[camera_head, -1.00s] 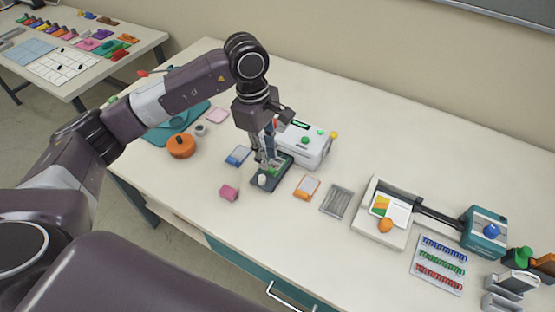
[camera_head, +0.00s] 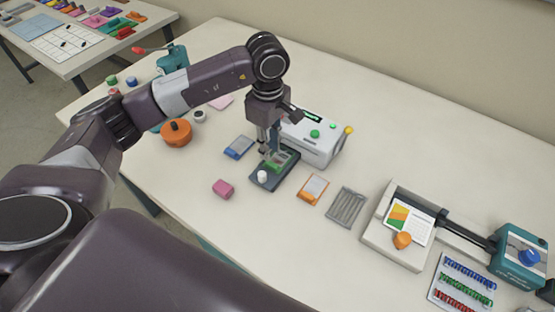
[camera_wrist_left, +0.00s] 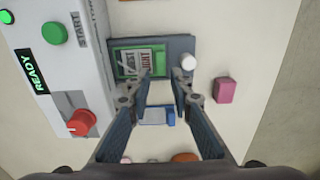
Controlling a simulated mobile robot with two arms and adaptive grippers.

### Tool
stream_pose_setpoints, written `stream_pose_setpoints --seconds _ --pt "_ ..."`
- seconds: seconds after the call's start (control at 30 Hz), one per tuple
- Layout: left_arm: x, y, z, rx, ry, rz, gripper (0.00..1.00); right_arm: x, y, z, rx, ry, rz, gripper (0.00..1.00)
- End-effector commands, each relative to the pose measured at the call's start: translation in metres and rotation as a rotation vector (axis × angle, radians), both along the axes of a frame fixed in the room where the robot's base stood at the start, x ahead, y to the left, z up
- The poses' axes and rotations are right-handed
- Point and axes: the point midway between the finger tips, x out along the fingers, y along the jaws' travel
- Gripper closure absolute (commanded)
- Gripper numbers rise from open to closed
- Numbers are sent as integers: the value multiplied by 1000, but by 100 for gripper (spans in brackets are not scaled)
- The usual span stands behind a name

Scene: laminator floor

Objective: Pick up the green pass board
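The green pass board (camera_head: 277,163) lies in a dark tray (camera_head: 262,182) beside the white machine. In the left wrist view the green-edged board (camera_wrist_left: 124,60) carries a printed label, partly covered by a fingertip. My left gripper (camera_head: 268,147) points down over the tray. In the wrist view its two fingers (camera_wrist_left: 164,80) are apart with nothing between them, and the tips overlap the board's near edge. I cannot tell whether they touch it. My right gripper is not in view.
A white knob (camera_head: 263,176) stands on the tray. The white machine (camera_head: 315,140) with a red knob (camera_wrist_left: 81,122) is close to the gripper. Around lie a blue-edged card (camera_head: 239,147), a pink block (camera_head: 223,189), an orange card (camera_head: 313,189) and a grey rack (camera_head: 346,207).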

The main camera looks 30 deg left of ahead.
Motion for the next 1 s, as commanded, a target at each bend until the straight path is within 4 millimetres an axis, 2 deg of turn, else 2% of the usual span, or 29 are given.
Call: stream_pose_setpoints --seconds 0.2,0.4,0.63,0.8,1.0 --pt "-5 -6 -28 1 7 -2 80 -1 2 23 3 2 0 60" --pt "-3 -5 -50 0 1 -1 80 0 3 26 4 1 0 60" --pt "-2 -5 -52 0 0 -1 80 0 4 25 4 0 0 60" --pt "-2 -5 -51 0 0 -1 98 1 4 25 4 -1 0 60" --pt "-2 -5 -51 0 0 -1 100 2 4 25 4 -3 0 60"
